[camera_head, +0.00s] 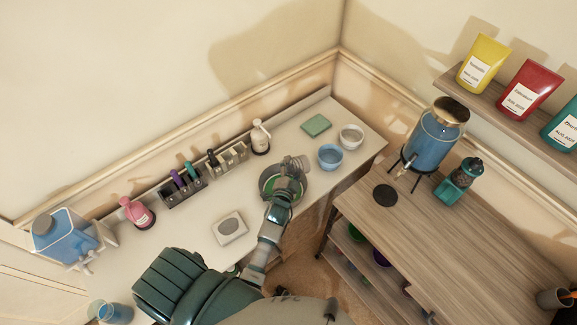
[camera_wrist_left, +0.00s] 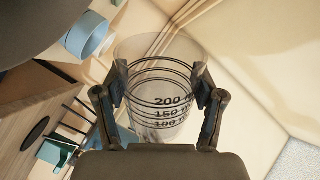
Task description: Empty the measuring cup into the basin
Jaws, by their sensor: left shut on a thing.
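A clear measuring cup (camera_wrist_left: 160,85) with dark rings and 200, 150 and 100 marks sits between the two fingers of my left gripper (camera_wrist_left: 160,103), which is shut on it. I make out no liquid in it. In the head view the cup (camera_head: 304,161) is small and partly hidden by my left gripper (camera_head: 289,168). The gripper is above a round grey basin (camera_head: 267,190) with green inside, on the white counter. My arm hides part of the basin. I cannot tell the cup's exact tilt. My right gripper is not in view.
Blue (camera_head: 330,156) and white (camera_head: 351,136) bowls stand right of the basin. A white bottle (camera_head: 260,136) and a marker rack (camera_head: 183,187) line the back. A square scale (camera_head: 229,228) lies left. A blue dispenser (camera_head: 431,135) stands on the wooden table (camera_head: 420,225).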

